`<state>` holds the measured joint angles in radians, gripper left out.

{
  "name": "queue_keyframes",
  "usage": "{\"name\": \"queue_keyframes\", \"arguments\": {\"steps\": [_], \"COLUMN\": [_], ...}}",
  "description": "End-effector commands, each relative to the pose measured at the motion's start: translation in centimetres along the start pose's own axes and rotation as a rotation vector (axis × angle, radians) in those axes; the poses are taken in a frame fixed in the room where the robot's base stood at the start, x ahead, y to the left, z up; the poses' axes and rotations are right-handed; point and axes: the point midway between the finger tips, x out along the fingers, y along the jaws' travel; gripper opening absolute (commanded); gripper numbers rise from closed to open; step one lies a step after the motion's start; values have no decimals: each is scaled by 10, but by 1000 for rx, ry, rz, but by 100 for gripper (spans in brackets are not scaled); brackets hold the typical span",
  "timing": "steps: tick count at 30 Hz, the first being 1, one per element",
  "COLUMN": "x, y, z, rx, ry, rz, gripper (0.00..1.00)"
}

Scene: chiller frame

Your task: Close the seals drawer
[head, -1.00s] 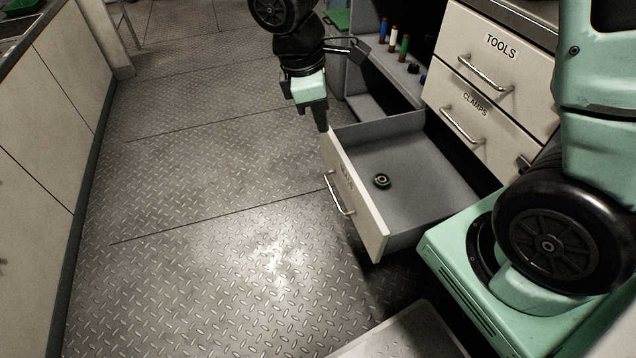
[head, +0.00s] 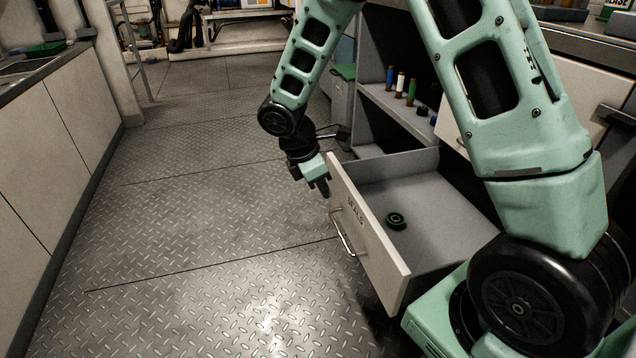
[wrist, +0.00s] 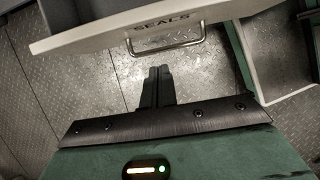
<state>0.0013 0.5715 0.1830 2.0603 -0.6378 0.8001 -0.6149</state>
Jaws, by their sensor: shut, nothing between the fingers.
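The seals drawer (head: 365,232) stands pulled out from the cabinet, its white front labelled SEALS and fitted with a metal bar handle (head: 346,236). A dark green ring (head: 396,221) lies on its grey floor. My gripper (head: 325,190) is shut and empty, pointing down just outside the far end of the drawer front. In the wrist view the drawer front (wrist: 95,35) crosses the top, with its handle (wrist: 167,47) ahead of my fingertips (wrist: 158,72). I see a gap between fingers and handle in that view.
Open shelves (head: 385,100) with several coloured bottles stand behind the drawer. My arm hides much of the upper drawers. A bin with a green lid (head: 343,72) stands farther back. The metal floor (head: 200,230) left of the drawer is clear up to the left cabinets (head: 60,160).

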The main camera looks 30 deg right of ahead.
Motion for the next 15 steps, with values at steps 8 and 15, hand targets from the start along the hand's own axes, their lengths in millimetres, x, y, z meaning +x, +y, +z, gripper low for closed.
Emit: {"name": "queue_keyframes", "arguments": {"steps": [8, 15], "x": [48, 54], "y": [0, 0], "z": [13, 34], "rx": [6, 3], "ry": [0, 0], "rz": [0, 0], "gripper": [0, 0]}}
